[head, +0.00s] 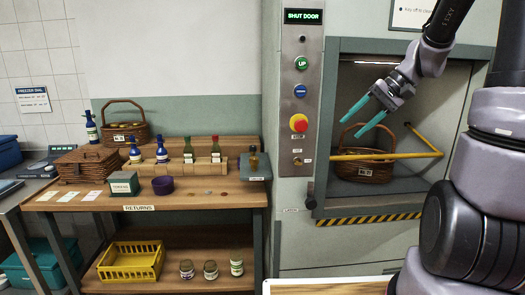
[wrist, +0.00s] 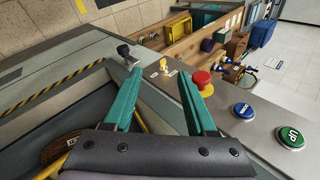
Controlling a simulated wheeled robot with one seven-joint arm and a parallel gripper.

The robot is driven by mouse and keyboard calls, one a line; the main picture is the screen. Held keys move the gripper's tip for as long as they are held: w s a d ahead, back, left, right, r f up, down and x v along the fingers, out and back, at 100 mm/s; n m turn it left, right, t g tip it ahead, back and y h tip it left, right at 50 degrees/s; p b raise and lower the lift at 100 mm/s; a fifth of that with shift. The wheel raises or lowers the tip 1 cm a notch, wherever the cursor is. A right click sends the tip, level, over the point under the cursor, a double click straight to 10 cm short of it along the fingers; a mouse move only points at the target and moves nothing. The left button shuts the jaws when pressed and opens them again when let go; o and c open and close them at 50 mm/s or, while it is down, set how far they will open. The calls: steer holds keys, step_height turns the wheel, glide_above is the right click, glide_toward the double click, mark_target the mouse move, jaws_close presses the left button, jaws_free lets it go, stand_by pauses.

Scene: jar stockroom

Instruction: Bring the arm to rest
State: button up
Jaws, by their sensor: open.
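My gripper (head: 364,118) has two teal fingers and is open and empty. In the head view it hangs from my arm at the upper right, in front of the hoist opening and to the right of the control panel (head: 296,100). In the wrist view, my gripper (wrist: 158,85) spreads its fingers over the panel's edge, with the red button (wrist: 203,82) close to the right finger. I cannot tell whether the finger touches the panel.
A wicker basket (head: 362,167) stands in the opening behind a yellow bar (head: 390,155). The panel's display reads SHUT DOOR. A wooden returns table (head: 225,198) at left holds bottles, baskets and a purple bowl (head: 162,185). A yellow crate (head: 131,262) and several jars sit below.

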steer(key=s+r+m+t+h, duration=0.1)
steer(key=s+r+t+h, duration=0.4)
steer(key=s+r, duration=0.4)
steer(key=s+h, duration=0.1)
steer(key=s, duration=0.4)
steer(key=shift+s+a, duration=0.25)
steer(key=shift+s, duration=0.05)
steer(key=shift+c, duration=0.6)
steer(key=shift+d, duration=0.1)
